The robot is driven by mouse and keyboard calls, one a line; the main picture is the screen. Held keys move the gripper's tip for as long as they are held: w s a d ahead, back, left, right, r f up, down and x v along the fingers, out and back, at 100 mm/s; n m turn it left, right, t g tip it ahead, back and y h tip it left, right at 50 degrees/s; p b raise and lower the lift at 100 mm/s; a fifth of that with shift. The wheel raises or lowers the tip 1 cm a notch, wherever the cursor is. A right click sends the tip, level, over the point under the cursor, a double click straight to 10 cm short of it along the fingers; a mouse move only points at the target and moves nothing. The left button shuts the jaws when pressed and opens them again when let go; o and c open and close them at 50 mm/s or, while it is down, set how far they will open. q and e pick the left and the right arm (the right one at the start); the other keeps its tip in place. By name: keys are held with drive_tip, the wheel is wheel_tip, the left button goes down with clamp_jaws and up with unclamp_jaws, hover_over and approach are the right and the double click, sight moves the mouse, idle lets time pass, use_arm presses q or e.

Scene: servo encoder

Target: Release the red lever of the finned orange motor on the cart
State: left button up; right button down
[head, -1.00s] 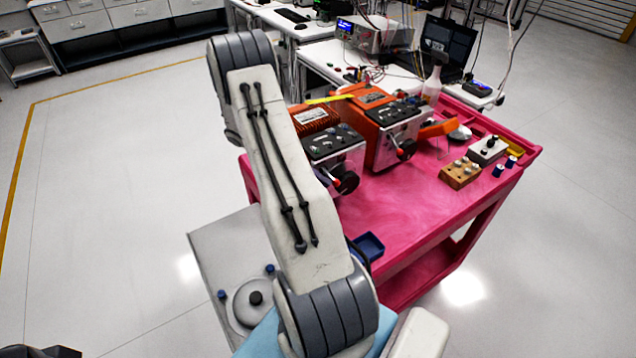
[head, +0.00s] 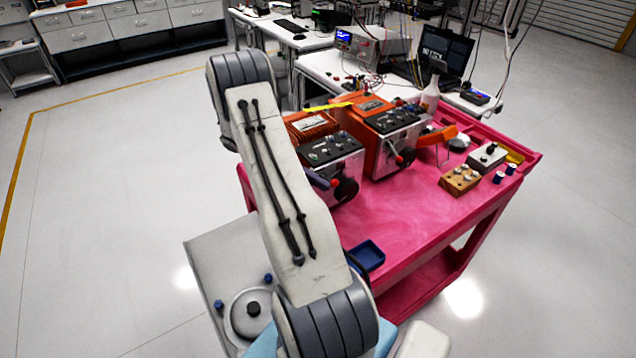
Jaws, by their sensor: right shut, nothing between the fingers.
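The finned orange motor (head: 311,126) stands at the left side of the pink cart (head: 405,215), partly behind my right arm. Its front has a connector panel (head: 331,150), a black round knob (head: 346,190) and a small red lever tip (head: 335,183). My right gripper (head: 320,181) shows only as a small dark piece past the edge of my arm, close to the left of the red tip. It is shut and empty. I cannot tell whether it touches the lever. My left gripper is out of view.
A second orange motor (head: 369,103) stands right beside it. A blue tray (head: 367,255) lies on the near cart edge. The cart's front middle is clear.

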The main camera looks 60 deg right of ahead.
drive_tip(key=shift+r+p, duration=0.3)
drive_tip(key=shift+r, duration=0.45)
wheel_tip(320, 180, down, 4)
drive_tip(key=w+a+b, duration=0.2)
drive_tip(key=b, duration=0.1)
drive_tip(key=b+v, duration=0.2)
drive_tip(key=v, duration=0.8)
drive_tip(key=shift+w+d+f, duration=0.3)
drive_tip(key=shift+w+f, duration=0.05)
drive_tip(key=shift+w, duration=0.1)
